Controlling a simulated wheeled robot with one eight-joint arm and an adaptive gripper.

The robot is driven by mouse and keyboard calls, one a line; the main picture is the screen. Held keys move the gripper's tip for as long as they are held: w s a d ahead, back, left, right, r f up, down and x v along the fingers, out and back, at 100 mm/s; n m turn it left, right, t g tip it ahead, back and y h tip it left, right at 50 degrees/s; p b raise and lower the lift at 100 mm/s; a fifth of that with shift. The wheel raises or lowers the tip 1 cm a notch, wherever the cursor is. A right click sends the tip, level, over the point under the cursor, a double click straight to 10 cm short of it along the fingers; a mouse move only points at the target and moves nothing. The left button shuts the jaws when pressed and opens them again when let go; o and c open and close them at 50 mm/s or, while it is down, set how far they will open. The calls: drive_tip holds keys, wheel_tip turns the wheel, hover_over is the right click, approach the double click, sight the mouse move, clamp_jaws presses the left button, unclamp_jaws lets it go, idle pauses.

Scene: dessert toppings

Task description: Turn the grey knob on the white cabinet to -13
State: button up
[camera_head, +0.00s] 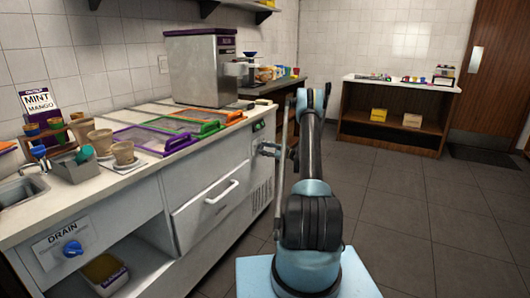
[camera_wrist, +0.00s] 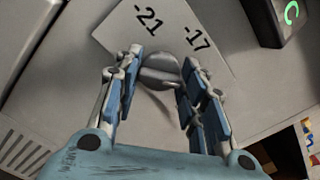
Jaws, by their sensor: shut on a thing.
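The grey knob (camera_wrist: 160,72) sits on the white cabinet's face, between my gripper's fingers in the wrist view. My gripper (camera_wrist: 163,60) is shut on the knob, with a fingertip at either side of it. A pale plate (camera_wrist: 185,22) behind the knob shows the marks -21 and -17; its other marks are out of sight or covered. No pointer on the knob can be made out. In the head view my gripper (camera_head: 268,149) is at the right end of the white cabinet (camera_head: 228,178), and the knob cannot be made out there.
A dark box with a green-lit display (camera_wrist: 289,12) is near the plate. A vent grille (camera_head: 262,196) is below my gripper. A drawer handle (camera_head: 220,192) and a blue drain knob (camera_head: 72,249) are further left. The floor (camera_head: 410,225) on the right is clear.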

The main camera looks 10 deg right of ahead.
drive_tip(key=shift+f+m, duration=0.15)
drive_tip(key=shift+m, duration=0.45)
drive_tip(key=o, duration=1)
drive_tip(key=shift+c, duration=0.2)
drive_tip(key=shift+o, duration=0.5)
drive_tip(key=shift+f, duration=0.15)
drive_tip(key=shift+d, duration=0.1)
